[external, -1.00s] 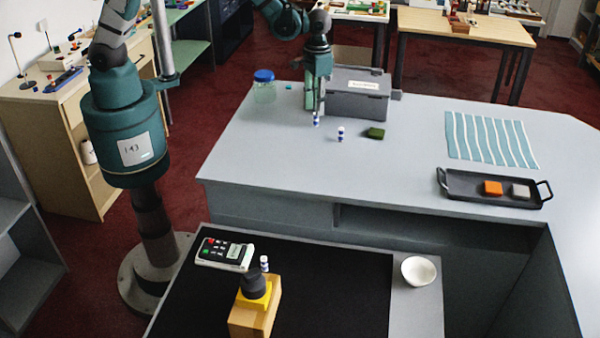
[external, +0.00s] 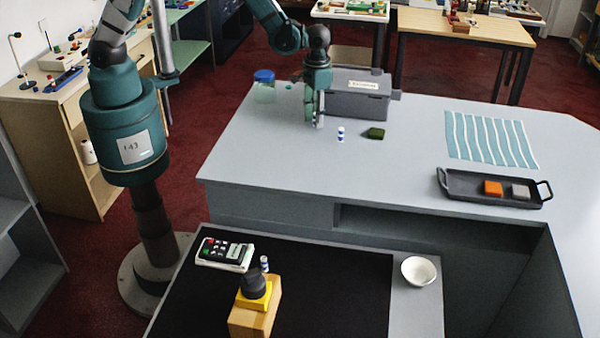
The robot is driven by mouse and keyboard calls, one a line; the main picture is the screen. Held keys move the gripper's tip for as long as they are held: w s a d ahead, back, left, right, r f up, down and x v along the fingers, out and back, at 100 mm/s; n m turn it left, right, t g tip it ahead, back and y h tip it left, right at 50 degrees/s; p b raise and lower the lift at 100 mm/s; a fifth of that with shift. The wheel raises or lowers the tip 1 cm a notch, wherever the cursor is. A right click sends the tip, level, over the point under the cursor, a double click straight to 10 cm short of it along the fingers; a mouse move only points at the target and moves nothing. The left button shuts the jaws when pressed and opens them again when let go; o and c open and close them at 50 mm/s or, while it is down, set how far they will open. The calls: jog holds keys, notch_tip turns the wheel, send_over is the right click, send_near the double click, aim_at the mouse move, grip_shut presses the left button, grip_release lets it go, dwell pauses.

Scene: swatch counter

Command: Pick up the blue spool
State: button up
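A small blue-and-white spool (external: 340,134) stands upright on the grey counter, just right of my gripper. My gripper (external: 315,122) points down with its fingertips low at the counter, in front of the grey box. Another blue-and-white spool, seen at this spot earlier, is now mostly or wholly hidden by the fingers. I cannot tell whether the fingers are closed on it. A third similar spool (external: 264,263) stands on the lower black surface, beside the wooden block.
A grey lidded box (external: 357,100) stands close behind my gripper, and a blue-lidded jar (external: 264,88) to its left. A dark green block (external: 376,133) lies right of the spool. A black tray (external: 470,193) holds an orange and a grey block. The counter's front middle is clear.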

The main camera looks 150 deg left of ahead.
dwell(0.3)
jog(key=c, duration=0.8)
jog(key=shift+r, duration=0.2)
jog(key=shift+r+b, duration=0.5)
jog(key=shift+r, duration=4.35)
